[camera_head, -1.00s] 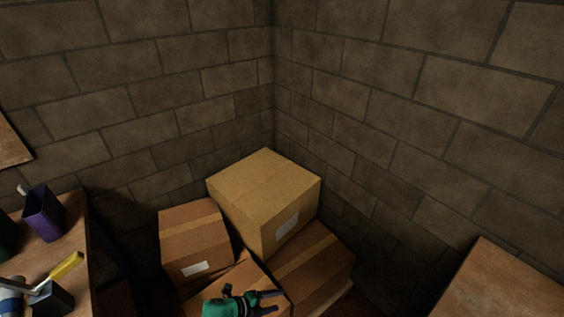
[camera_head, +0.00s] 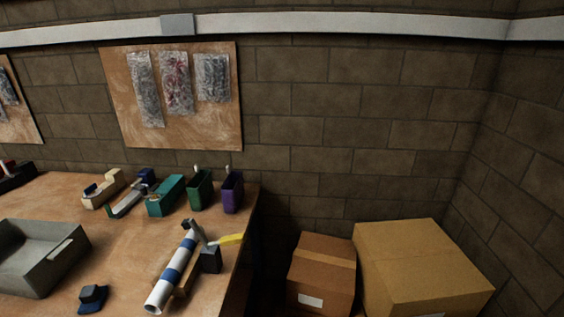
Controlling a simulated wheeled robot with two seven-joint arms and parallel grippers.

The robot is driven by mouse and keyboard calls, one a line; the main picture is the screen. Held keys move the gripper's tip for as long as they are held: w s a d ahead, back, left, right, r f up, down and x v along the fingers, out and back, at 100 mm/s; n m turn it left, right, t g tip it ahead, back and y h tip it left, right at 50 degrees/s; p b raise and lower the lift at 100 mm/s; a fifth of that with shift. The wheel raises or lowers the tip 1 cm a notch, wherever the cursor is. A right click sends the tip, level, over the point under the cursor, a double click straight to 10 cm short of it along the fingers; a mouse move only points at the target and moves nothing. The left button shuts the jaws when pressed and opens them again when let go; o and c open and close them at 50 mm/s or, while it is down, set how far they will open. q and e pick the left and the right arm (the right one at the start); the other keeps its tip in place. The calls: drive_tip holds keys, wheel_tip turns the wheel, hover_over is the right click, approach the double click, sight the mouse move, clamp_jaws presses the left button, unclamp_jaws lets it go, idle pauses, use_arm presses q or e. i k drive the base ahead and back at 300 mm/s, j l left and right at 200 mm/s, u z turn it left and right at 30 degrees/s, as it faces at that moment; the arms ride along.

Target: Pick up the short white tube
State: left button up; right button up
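A white tube (camera_head: 159,294) with blue bands lies on the wooden workbench (camera_head: 125,260), slanting from the front toward the back right. Its open end faces the front. Its far end is beside a dark block (camera_head: 210,259) and a dark clamp-like part (camera_head: 190,226). I cannot tell whether this is the short white tube of the task. Neither of my grippers is in view.
A grey open bin (camera_head: 35,270) is at the bench's left. Green (camera_head: 200,190) and purple (camera_head: 232,194) holders stand at the back edge. A yellow-handled tool (camera_head: 230,239) lies near the right edge.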

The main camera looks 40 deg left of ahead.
sight(156, 302)
drive_tip(key=k+j+u, duration=0.1)
drive_tip(key=u, duration=1.3)
drive_tip(key=i+u, duration=0.15)
drive_tip(key=u, duration=0.7)
